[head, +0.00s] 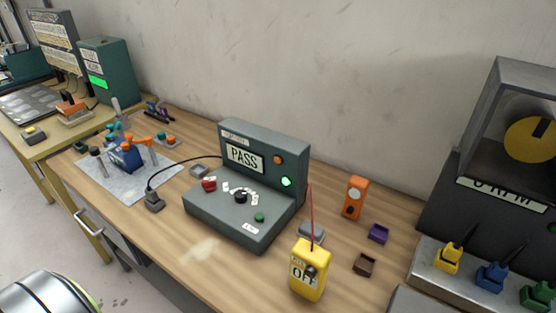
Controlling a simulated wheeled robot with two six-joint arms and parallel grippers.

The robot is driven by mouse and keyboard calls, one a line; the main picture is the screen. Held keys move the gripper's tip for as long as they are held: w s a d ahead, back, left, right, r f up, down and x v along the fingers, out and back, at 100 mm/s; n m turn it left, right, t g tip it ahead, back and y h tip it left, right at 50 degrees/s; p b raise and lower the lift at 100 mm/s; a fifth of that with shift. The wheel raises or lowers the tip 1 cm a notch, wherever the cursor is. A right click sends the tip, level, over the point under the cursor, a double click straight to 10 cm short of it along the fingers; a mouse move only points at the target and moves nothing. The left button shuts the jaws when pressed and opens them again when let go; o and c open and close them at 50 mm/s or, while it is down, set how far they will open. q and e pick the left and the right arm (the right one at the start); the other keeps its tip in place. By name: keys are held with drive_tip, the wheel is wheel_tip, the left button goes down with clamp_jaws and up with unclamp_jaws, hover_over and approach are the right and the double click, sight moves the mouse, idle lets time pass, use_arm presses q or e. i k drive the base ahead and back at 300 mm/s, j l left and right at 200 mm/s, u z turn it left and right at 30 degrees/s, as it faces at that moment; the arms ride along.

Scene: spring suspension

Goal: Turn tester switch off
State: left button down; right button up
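A grey sloped console (232,217) stands mid-bench, its upright panel reading PASS. A green lamp (286,182) on the panel is lit, beside an orange round one (278,160). The console's sloped face has a black knob (241,197) with small white labels around it, a red button (209,184) and a green button (259,217). In front to the right, a yellow box (310,283) reads OFF and has a small dark part at the word; a thin red rod rises above it. I cannot tell which of these is the tester named. Neither gripper is in view.
An orange handheld device (355,197), a purple block (378,234) and a brown block (365,264) sit right of the console. A black plug (154,201) on a cable lies left. A grey machine (500,190) stands at right. Bare wood lies in front of the console.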

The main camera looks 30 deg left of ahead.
sight(210, 185)
drive_tip(key=u, duration=1.45)
drive_tip(key=z, duration=0.25)
drive_tip(key=i+j+z, duration=0.1)
drive_tip(key=j+z, duration=0.55)
drive_tip(key=z, duration=0.2)
drive_tip(key=j+z, duration=0.8)
drive_tip(key=l, duration=0.1)
